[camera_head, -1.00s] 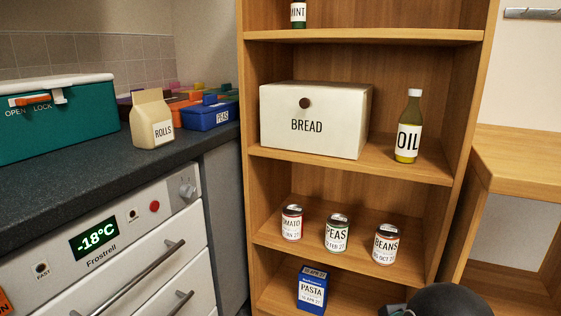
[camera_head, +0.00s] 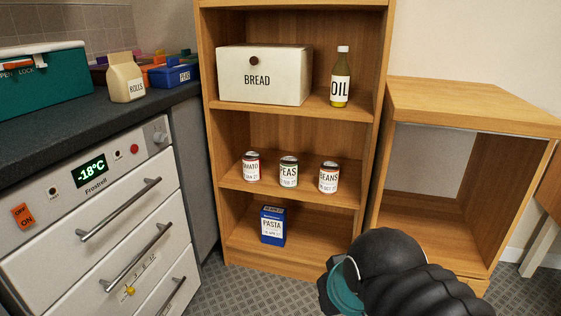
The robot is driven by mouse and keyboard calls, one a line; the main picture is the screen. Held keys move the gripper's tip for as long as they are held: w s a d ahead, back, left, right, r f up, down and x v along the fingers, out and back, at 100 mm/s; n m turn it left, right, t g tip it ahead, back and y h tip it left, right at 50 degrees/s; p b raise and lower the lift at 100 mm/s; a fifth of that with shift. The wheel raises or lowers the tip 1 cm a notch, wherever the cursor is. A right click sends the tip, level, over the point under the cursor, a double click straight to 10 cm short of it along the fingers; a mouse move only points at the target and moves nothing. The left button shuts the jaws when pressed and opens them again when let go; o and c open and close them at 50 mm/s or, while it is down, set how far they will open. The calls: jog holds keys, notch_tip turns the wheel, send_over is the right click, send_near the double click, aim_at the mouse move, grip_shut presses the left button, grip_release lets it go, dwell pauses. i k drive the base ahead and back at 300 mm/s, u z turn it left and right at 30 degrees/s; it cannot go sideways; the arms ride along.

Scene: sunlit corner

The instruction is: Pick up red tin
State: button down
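The tin with red bands, lettered as tomato (camera_head: 251,168), stands upright on the middle shelf of the wooden bookcase, leftmost of three tins. The PEAS tin (camera_head: 288,173) has green bands and stands to its right. The BEANS tin (camera_head: 328,178) has brownish-red bands and stands farthest right. Nothing touches the tomato tin. My black arm, with a teal part, shows at the bottom right, in front of the bookcase and well away from the tins. The fingers of my gripper do not show.
A blue PASTA box (camera_head: 273,226) stands on the bottom shelf. A BREAD box (camera_head: 264,78) and an OIL bottle (camera_head: 341,80) stand on the shelf above the tins. White freezer drawers (camera_head: 110,233) flank the bookcase on the left, an open wooden cabinet (camera_head: 470,99) on the right.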

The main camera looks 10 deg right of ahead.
aim_at(251, 160)
jog(key=u, duration=0.25)
jog(key=i, duration=1.2)
jog(key=z, duration=0.7)
